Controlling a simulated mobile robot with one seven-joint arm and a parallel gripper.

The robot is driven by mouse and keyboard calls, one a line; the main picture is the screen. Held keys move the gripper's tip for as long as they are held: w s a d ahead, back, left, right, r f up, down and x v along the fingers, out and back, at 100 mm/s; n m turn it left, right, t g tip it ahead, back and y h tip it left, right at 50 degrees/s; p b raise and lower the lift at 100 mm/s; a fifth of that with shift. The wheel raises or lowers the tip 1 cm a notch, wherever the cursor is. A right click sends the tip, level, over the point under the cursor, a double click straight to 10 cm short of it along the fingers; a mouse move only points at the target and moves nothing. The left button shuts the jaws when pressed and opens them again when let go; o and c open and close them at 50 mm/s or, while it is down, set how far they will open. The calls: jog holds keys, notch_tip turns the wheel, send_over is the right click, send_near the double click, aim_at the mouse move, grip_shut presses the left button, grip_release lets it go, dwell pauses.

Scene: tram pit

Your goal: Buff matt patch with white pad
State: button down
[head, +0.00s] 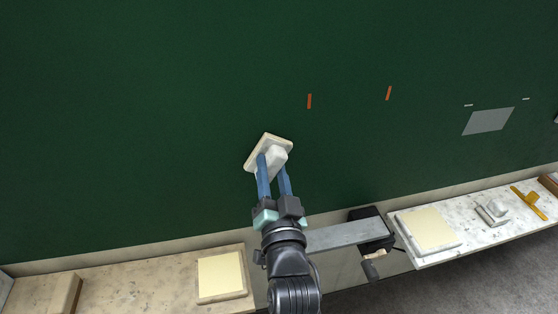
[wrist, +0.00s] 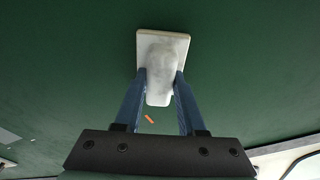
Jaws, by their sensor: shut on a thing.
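My gripper (head: 274,172) has its blue fingers shut on the handle of the white pad (head: 269,151). In the wrist view the pad (wrist: 180,42) is a pale square plate with a rounded white grip between the fingertips (wrist: 160,88). The pad is at or close to the dark green panel; I cannot tell whether it touches. The matt patch (head: 488,121) is a grey quadrilateral on the green panel at the right in the head view, with short white marks above it. The pad is well to the left of the patch.
Two orange-red marks (head: 309,101) (head: 389,93) are on the panel between pad and patch. Below, a speckled ledge (head: 475,244) holds a cream pad, a grey-white tool (head: 493,212) and a yellow tool (head: 528,202). A left ledge (head: 140,283) holds another cream pad (head: 221,276).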

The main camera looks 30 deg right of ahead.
jog(key=shift+a, duration=0.15)
jog(key=shift+d+r+p+v, duration=0.15)
jog(key=shift+p+v, duration=0.55)
jog(key=shift+v, duration=0.4)
jog(key=shift+d+r+p+v, duration=0.15)
jog(key=shift+p+v, duration=0.5)
jog(key=shift+v, duration=1.3)
jog(key=shift+s+d, duration=0.1)
jog(key=shift+s, duration=0.05)
jog(key=shift+p+v, duration=0.65)
jog(key=shift+v, duration=0.75)
jog(key=shift+d+r, duration=0.1)
jog(key=shift+r, duration=0.15)
